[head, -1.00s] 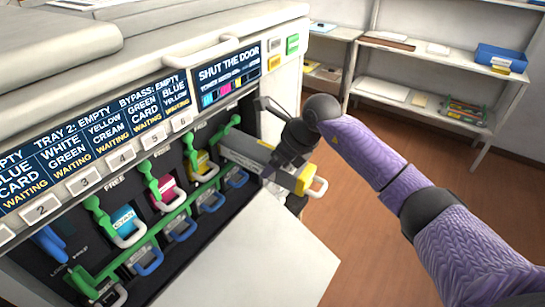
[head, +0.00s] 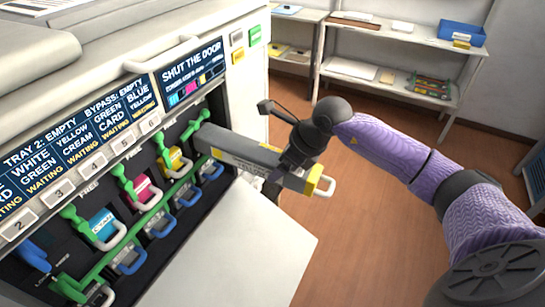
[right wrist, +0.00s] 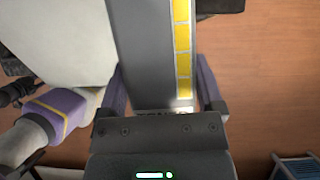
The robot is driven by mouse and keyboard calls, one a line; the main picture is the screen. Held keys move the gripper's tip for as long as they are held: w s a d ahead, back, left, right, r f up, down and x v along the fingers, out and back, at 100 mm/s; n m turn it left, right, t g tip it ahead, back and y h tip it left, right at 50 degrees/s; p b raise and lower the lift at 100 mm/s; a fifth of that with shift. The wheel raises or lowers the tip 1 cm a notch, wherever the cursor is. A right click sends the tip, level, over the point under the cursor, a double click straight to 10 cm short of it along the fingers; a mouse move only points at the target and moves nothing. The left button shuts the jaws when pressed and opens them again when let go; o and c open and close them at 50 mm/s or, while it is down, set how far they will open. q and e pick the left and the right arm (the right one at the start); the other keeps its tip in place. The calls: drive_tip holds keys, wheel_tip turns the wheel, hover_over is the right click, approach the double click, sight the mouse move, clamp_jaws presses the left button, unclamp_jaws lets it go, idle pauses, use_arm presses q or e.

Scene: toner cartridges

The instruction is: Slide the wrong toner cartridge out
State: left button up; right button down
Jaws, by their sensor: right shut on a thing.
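A long grey toner cartridge (head: 240,147) with a yellow-banded front end and a pale loop handle juts far out of the rightmost slot of the printer. Its back end is hidden at the slot. My right gripper (head: 287,167) is shut around it near the front end. In the right wrist view the cartridge (right wrist: 143,50), with a yellow strip along one side, runs between the two fingers of the right gripper (right wrist: 160,88). Cyan (head: 101,223), magenta (head: 143,189) and yellow (head: 175,160) cartridges sit in their slots.
The white printer door (head: 235,250) lies open below the slots. Green levers (head: 200,120) and a green rail stand close around the slots. A display (head: 195,75) reads "SHUT THE DOOR". Shelves (head: 390,80) stand at the back.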

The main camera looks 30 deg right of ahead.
sight(300, 169)
drive_tip(key=shift+s+d+r, duration=0.1)
drive_tip(key=shift+s+d, duration=0.4)
drive_tip(key=shift+s, duration=0.35)
drive_tip(key=shift+s+d+r, duration=0.1)
drive_tip(key=shift+s+d, duration=0.4)
drive_tip(key=shift+s, duration=0.35)
drive_tip(key=shift+p, duration=0.3)
drive_tip(key=s+p, duration=0.1)
drive_tip(key=s+d+r+p, duration=0.1)
drive_tip(key=s+d+p, duration=0.1)
drive_tip(key=shift+s+r, duration=0.1)
drive_tip(key=shift+r, duration=0.3)
drive_tip(key=shift+s+d+r+p, duration=0.2)
drive_tip(key=shift+s+p, duration=0.25)
drive_tip(key=shift+p, duration=0.45)
drive_tip(key=shift+s+f, duration=0.1)
drive_tip(key=shift+f, duration=0.1)
